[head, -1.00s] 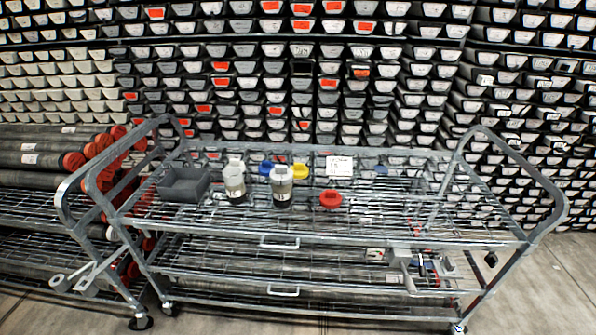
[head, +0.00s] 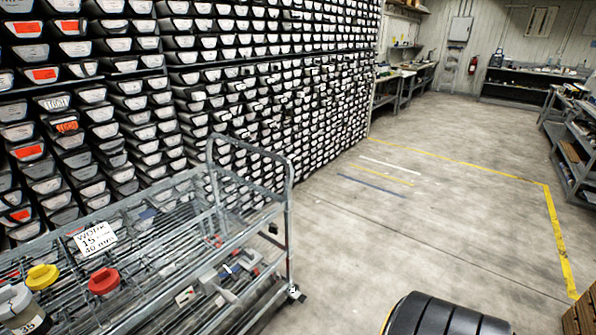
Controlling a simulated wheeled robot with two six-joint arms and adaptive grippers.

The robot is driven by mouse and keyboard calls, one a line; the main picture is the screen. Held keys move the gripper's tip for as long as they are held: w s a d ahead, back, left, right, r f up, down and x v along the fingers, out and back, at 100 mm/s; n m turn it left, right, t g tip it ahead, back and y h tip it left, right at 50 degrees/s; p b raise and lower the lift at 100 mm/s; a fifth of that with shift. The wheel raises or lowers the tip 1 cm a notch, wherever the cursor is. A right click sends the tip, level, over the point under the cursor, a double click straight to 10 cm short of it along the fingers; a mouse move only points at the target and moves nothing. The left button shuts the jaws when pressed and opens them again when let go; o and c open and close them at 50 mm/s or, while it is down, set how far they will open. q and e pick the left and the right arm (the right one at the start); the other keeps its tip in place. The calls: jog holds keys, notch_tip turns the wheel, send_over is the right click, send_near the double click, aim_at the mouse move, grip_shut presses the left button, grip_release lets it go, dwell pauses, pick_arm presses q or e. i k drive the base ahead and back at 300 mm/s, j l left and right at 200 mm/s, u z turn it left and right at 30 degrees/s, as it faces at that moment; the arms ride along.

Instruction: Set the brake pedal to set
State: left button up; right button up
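The grey wire-shelf cart (head: 289,215) stands at the lower left of the head view, with its right end handle upright. One caster (head: 292,293) shows at the foot of its near right post, and another dark caster (head: 272,228) sits farther back. They are too small for me to tell a brake pedal or its position. The cart's left end is out of view. Neither of my grippers is in view.
Core trays (head: 270,70) fill the wall behind. Open concrete floor (head: 400,215) lies right. A black ribbed object (head: 450,316) is at the bottom edge.

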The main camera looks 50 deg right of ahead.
aim_at(299, 297)
jog(key=z, duration=1.6)
